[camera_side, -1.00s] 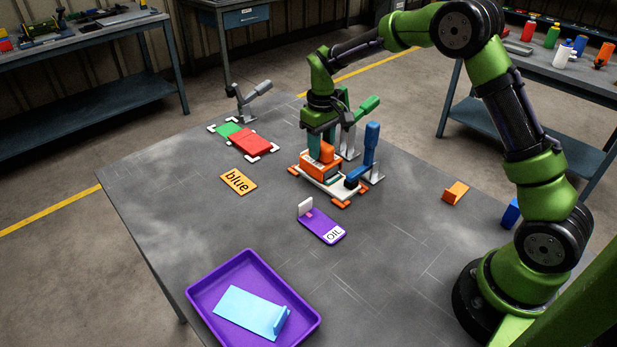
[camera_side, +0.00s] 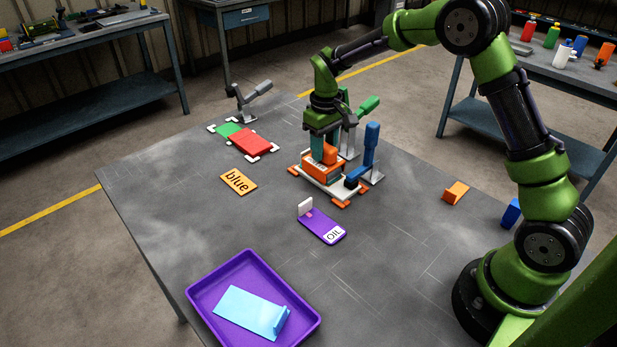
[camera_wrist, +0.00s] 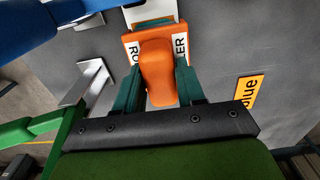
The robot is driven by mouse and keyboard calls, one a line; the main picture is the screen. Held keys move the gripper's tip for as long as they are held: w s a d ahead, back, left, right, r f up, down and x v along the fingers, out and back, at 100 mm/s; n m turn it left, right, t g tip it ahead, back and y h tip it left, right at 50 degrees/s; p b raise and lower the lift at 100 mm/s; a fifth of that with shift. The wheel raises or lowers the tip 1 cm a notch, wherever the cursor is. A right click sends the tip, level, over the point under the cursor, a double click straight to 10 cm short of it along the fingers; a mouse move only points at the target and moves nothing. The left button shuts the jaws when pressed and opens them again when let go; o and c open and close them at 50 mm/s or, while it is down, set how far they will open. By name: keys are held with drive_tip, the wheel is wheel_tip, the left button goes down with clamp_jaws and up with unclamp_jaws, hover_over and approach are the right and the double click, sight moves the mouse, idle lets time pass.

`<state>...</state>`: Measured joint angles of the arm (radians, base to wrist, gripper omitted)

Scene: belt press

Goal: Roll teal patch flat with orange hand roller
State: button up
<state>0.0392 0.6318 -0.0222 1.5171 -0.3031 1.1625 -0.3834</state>
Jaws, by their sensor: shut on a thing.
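The orange hand roller (camera_side: 322,170) sits over the white plate (camera_side: 343,193) with orange corner pieces in the middle of the table. My gripper (camera_side: 323,150) points down and is shut on the roller's orange handle. The wrist view shows my two teal fingers (camera_wrist: 156,88) on either side of that handle, with the lettered orange roller body (camera_wrist: 130,48) beyond it. In the wrist view a small teal strip (camera_wrist: 158,24) shows past the roller. Most of the teal patch is hidden under the roller, so I cannot tell how flat it lies.
A blue-handled clamp (camera_side: 371,150) and a green-handled clamp (camera_side: 366,107) stand close to the plate. A "blue" card (camera_side: 238,181), a purple OIL pad (camera_side: 322,228), red block (camera_side: 251,141) and purple tray (camera_side: 203,289) lie around. The table's front middle is clear.

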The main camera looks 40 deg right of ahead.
drive_tip(key=shift+w, duration=0.45)
idle(1.0)
drive_tip(key=shift+s, duration=0.15)
drive_tip(key=shift+s+f, duration=0.15)
drive_tip(key=shift+s, duration=0.3)
drive_tip(key=shift+s, duration=0.65)
drive_tip(key=shift+w, duration=0.6)
idle(0.4)
